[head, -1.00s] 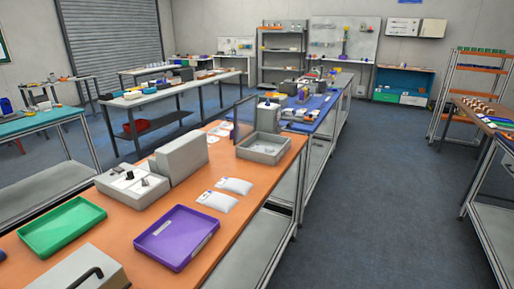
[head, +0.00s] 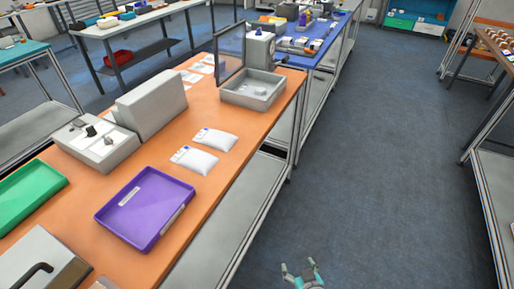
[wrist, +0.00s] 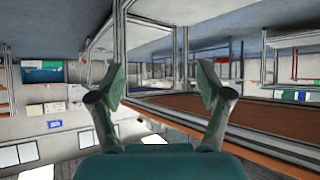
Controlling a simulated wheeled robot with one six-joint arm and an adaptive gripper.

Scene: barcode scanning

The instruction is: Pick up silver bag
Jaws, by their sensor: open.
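Two pale silver-white bags with small blue marks lie flat on the orange table (head: 225,185) in the head view. The farther bag (head: 217,139) and the nearer bag (head: 196,161) lie side by side beyond the purple tray. I cannot tell which one the task means. My gripper (head: 302,268) is low at the bottom of the head view, over the floor to the right of the table, well apart from both bags. In the wrist view my gripper (wrist: 162,80) is open and empty, its fingers spread. The bags do not show clearly in the wrist view.
A purple tray (head: 160,235) and a green tray (head: 30,193) sit on the near part of the table. A grey box (head: 152,103) stands left of the bags, and a grey open bin (head: 254,100) behind them. Floor (head: 390,170) is clear to the right.

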